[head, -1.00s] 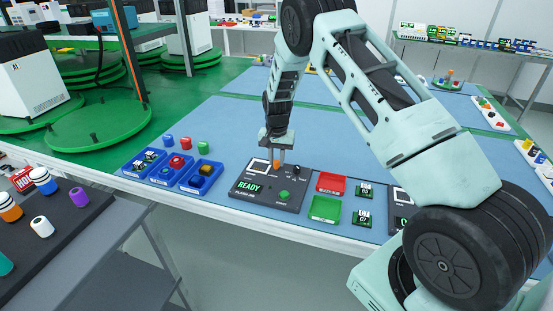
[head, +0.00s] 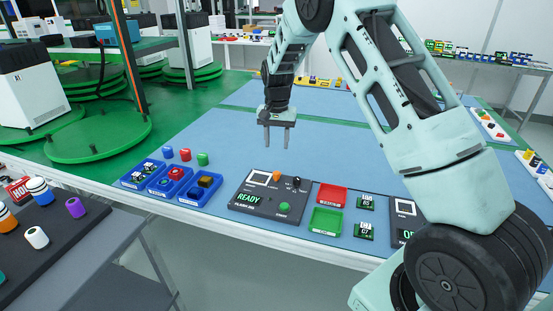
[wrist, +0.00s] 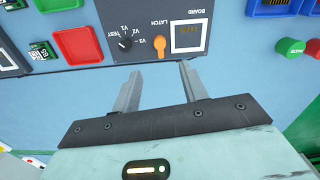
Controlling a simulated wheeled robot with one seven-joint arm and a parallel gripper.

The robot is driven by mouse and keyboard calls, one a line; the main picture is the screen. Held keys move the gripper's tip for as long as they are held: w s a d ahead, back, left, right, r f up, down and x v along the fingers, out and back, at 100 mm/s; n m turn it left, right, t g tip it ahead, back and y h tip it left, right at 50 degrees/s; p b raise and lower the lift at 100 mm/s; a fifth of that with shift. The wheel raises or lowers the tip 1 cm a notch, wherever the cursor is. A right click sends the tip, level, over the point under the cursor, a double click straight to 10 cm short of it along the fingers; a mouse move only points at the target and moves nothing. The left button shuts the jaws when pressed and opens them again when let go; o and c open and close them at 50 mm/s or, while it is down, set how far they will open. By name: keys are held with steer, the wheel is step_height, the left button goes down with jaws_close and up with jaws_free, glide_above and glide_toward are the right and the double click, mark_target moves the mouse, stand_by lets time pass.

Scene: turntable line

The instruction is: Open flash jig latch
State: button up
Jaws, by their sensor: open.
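The dark flash jig (head: 258,205) lies on the blue bench mat, with a green READY display and a green button (head: 284,208). Its orange latch (head: 276,176) sits beside the white-framed board window (head: 259,179). In the wrist view the latch (wrist: 160,46) is a small lever beside the board window (wrist: 188,36), not across it, its narrow end pointing towards my gripper. My gripper (head: 277,146) is open and empty, above and behind the jig in the head view. In the wrist view its fingers (wrist: 160,74) stand just short of the jig edge, apart from the latch.
A black selector knob (head: 296,182) is right of the latch. Blue bins (head: 171,182) with parts stand to the left, and small cylinders (head: 185,154) behind them. A red tray (head: 332,194) and a green tray (head: 326,221) are to the right. The mat behind the jig is clear.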

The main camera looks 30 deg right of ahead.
step_height(320, 180, up, 6)
steer(key=shift+f, duration=0.1)
stand_by(0.6)
steer(key=s+a+r+n+y, duration=0.15)
steer(key=s+a+n, duration=0.25)
steer(key=s+a, duration=0.6)
steer(key=s+a+r+n, duration=0.3)
steer(key=s+a+n, duration=0.15)
steer(key=a, duration=0.85)
steer(key=s+a+f+n, duration=0.1)
steer(key=s+a+n, duration=0.2)
steer(key=s, duration=0.9)
steer(key=s+a+f+n, duration=0.1)
steer(key=s+a+n, duration=0.2)
steer(key=s, duration=1)
steer(key=shift+n+h, duration=0.45)
steer(key=shift+n, duration=0.5)
